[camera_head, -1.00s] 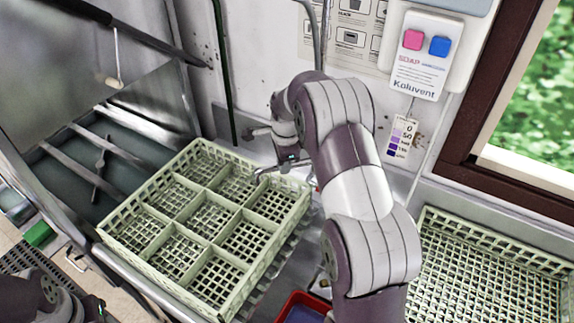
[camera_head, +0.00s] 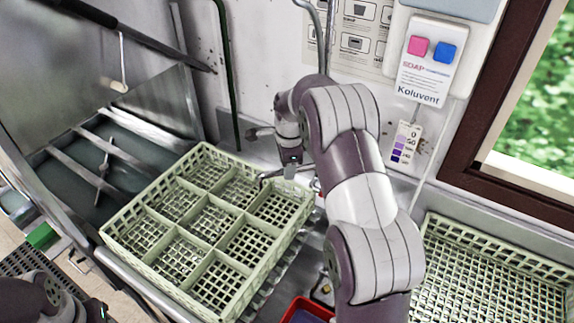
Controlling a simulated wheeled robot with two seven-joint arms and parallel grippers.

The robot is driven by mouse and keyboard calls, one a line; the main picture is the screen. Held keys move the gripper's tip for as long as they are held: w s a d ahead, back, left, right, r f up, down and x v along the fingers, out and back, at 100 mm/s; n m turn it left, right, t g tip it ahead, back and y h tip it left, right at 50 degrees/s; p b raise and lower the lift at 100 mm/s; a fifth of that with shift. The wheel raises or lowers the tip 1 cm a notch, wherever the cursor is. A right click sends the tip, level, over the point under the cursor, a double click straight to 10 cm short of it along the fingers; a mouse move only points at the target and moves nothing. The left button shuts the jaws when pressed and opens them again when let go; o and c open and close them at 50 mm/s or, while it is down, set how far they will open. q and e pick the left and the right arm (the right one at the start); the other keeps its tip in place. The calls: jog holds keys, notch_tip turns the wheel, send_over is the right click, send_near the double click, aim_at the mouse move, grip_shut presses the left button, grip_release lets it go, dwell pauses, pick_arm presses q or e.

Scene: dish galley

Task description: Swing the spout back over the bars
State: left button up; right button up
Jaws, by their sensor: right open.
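The thin metal spout (camera_head: 266,177) shows near the back right corner of the green rack, its tip toward the rack. My right gripper (camera_head: 289,172) points down at the spout, open, close beside or around it; I cannot tell whether it touches. My forearm hides what lies to the right. Grey metal bars (camera_head: 75,172) cross the dark basin at the left, away from the spout. My left arm shows at the bottom left; its gripper (camera_head: 95,311) is only partly in view and its jaws cannot be made out.
The pale green compartment rack (camera_head: 187,280) sits on the slatted counter, empty. Another green rack (camera_head: 490,250) is at the right. A red tray (camera_head: 300,308) is at the bottom middle. A soap dispenser (camera_head: 428,65) hangs on the wall. A dark green pipe (camera_head: 227,80) runs down the wall.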

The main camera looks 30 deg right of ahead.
notch_tip(320, 180, up, 12)
jog(key=s+p, duration=0.1)
jog(key=s, duration=0.1)
jog(key=shift+s+a+f+p, duration=0.15)
jog(key=shift+a+p, duration=0.1)
jog(key=shift+p, duration=0.15)
jog(key=shift+f, duration=0.1)
